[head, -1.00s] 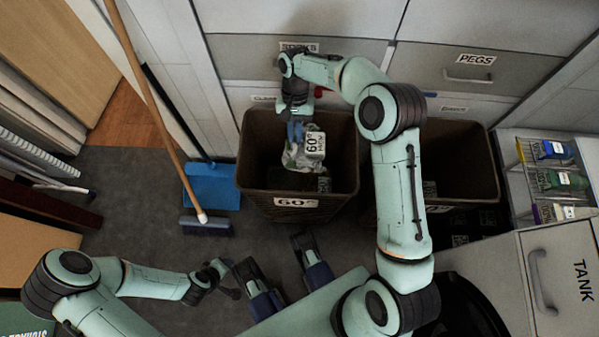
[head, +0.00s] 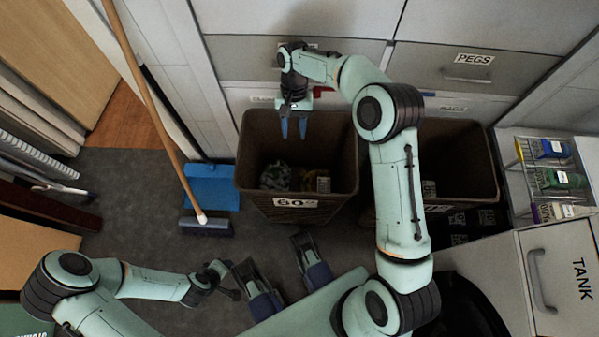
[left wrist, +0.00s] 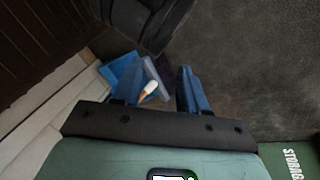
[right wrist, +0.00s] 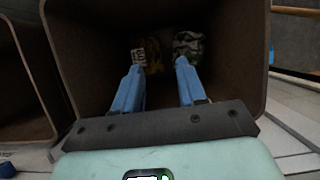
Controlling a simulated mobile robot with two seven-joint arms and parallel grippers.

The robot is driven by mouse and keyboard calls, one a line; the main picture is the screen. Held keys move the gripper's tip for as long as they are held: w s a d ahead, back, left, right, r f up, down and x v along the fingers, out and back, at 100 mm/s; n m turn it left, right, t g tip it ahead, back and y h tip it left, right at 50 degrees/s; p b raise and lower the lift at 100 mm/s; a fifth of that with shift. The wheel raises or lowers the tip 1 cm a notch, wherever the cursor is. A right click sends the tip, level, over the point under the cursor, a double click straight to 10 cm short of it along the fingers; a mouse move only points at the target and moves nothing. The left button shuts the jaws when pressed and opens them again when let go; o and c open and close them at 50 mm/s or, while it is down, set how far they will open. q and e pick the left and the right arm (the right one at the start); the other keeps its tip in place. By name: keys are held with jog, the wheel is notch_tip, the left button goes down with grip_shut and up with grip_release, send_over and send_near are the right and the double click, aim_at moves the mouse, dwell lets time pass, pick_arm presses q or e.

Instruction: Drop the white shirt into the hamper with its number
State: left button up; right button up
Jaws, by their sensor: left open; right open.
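My right gripper (head: 294,134) is open and empty over the back of this hamper, fingers pointing down, apart from the cloth. My left gripper (left wrist: 158,84) is open and empty, low over the floor in front.
A second hamper (head: 480,165) stands to the right behind my right arm, its label partly hidden. A blue dustpan (head: 212,186) and broom (head: 205,226) are left of the 60° hamper. Drawers (head: 470,70) line the back; a TANK cabinet (head: 560,270) is at right.

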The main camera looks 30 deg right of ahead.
pick_arm(q)
jog(key=shift+g+h, duration=0.3)
jog(key=shift+g, duration=0.5)
jog(key=s+r+p, duration=0.1)
jog(key=s+d+r, duration=0.1)
jog(key=s, duration=0.1)
jog(key=s+d+r+p, duration=0.1)
jog(key=shift+s+d+r+p, duration=0.1)
jog(key=shift+s+r+p, duration=0.1)
jog(key=shift+p, duration=0.1)
pick_arm(e)
jog(key=v, duration=1.1)
jog(key=shift+r, duration=0.35)
